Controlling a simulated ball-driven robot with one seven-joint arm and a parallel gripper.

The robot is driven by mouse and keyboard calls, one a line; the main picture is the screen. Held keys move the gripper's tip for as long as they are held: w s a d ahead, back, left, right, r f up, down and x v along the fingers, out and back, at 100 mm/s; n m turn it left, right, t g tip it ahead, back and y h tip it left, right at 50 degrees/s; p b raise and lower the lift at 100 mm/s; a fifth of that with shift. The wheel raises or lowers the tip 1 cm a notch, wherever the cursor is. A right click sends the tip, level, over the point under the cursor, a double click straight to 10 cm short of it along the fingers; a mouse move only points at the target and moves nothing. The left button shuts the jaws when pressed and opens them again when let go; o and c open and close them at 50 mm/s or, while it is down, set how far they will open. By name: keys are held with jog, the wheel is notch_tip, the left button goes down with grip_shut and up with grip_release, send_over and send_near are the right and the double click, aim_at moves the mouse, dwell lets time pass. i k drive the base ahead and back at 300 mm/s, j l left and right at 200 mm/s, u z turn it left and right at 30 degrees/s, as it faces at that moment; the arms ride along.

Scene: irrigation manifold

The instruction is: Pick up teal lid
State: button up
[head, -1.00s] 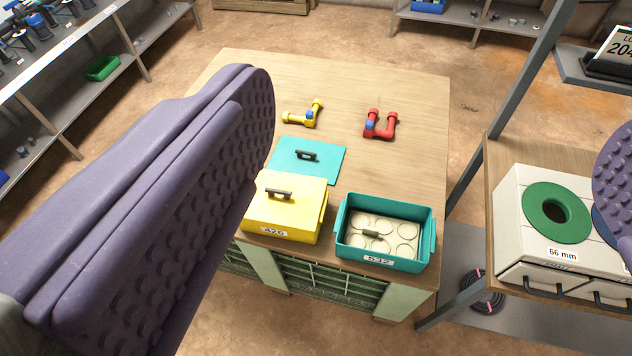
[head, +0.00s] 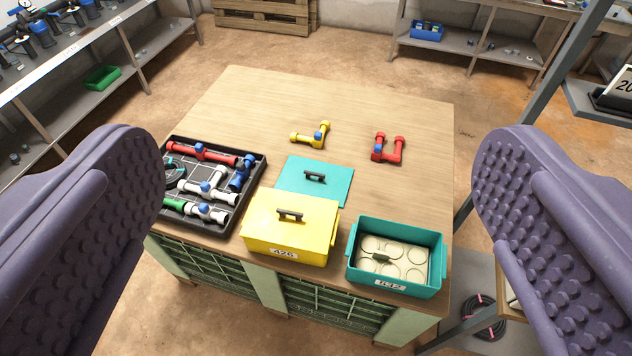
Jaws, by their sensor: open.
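The teal lid (head: 335,187) lies flat on the wooden table, behind the yellow box (head: 290,232) and partly hidden by it. A dark handle (head: 315,176) stands up at its middle. An open teal box (head: 396,255) labelled 532 is at the table's front right, with a pale insert of round recesses inside. My gripper (head: 318,215) is open and empty. Its two purple studded fingers frame the picture at left and right, and the lid shows between them, farther off.
The yellow box, labelled 426, has its own dark-handled lid on. A black tray (head: 255,183) of pipe parts is at the table's left. A yellow fitting (head: 312,135) and a red fitting (head: 387,149) lie behind the lid. The table's back is clear.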

aim_at(302, 175)
jog(key=i+j, duration=0.35)
jog(key=i, duration=0.2)
jog(key=i+j+z, duration=0.1)
jog(key=i+j, duration=0.2)
jog(key=i, duration=0.25)
jog(key=i+j, duration=0.4)
jog(key=i, duration=0.15)
jog(key=z, duration=0.05)
